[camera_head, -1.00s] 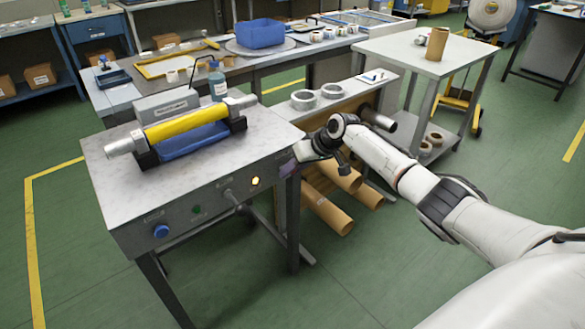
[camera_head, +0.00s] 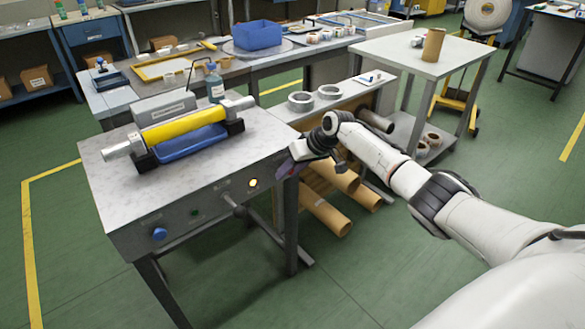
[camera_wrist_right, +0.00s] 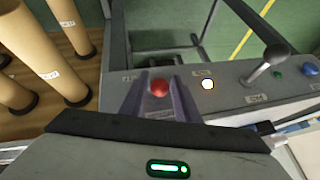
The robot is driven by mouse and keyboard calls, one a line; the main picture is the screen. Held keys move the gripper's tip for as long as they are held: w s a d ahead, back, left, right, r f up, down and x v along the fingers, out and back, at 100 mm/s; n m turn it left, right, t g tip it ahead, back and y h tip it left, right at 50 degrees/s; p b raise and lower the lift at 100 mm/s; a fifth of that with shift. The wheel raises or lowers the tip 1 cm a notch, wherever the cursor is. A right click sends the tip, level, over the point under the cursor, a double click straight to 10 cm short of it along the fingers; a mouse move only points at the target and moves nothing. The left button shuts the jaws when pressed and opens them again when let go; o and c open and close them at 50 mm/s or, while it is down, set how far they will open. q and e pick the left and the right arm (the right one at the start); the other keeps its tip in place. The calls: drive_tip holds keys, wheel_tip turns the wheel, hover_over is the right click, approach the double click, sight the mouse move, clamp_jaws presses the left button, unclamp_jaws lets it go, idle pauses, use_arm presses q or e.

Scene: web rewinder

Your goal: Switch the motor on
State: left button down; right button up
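The rewinder's control panel (camera_head: 210,205) runs along the front of the metal table. It carries a blue button (camera_head: 159,234), a green button (camera_head: 195,212), a lever (camera_head: 229,200) and a lit lamp (camera_head: 253,183). In the right wrist view a red button (camera_wrist_right: 159,88) shows beside the lit lamp (camera_wrist_right: 208,84), with the lever (camera_wrist_right: 265,62), green button (camera_wrist_right: 279,73) and blue button (camera_wrist_right: 310,69) farther right. My right gripper (camera_head: 285,169) is at the panel's right end. Its fingers (camera_wrist_right: 160,78) are apart, on either side of the red button in that picture; contact is unclear. My left gripper is out of view.
A yellow roller (camera_head: 185,126) lies above a blue tray (camera_head: 190,143) on the table. A bottle (camera_head: 216,88) stands behind it. Cardboard tubes (camera_head: 325,212) lie below the shelf near my right arm. A grey table (camera_head: 425,58) stands at the back right.

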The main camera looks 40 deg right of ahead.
drive_tip(key=p+v, duration=0.1)
drive_tip(key=v, duration=0.9)
drive_tip(key=shift+r, duration=0.15)
drive_tip(key=s+a+f+n, duration=0.1)
drive_tip(key=s+a+f, duration=0.65)
drive_tip(key=f, duration=0.25)
drive_tip(key=s+a+f+n, duration=0.1)
drive_tip(key=s+a+f, duration=0.5)
drive_tip(key=a+f, duration=0.4)
drive_tip(key=s+a+t, duration=0.1)
drive_tip(key=s+a, duration=0.3)
drive_tip(key=s, duration=0.5)
drive_tip(key=s+a+f+t, duration=0.1)
drive_tip(key=s+a, duration=0.4)
drive_tip(key=s, duration=0.4)
drive_tip(key=shift+f+n, duration=0.3)
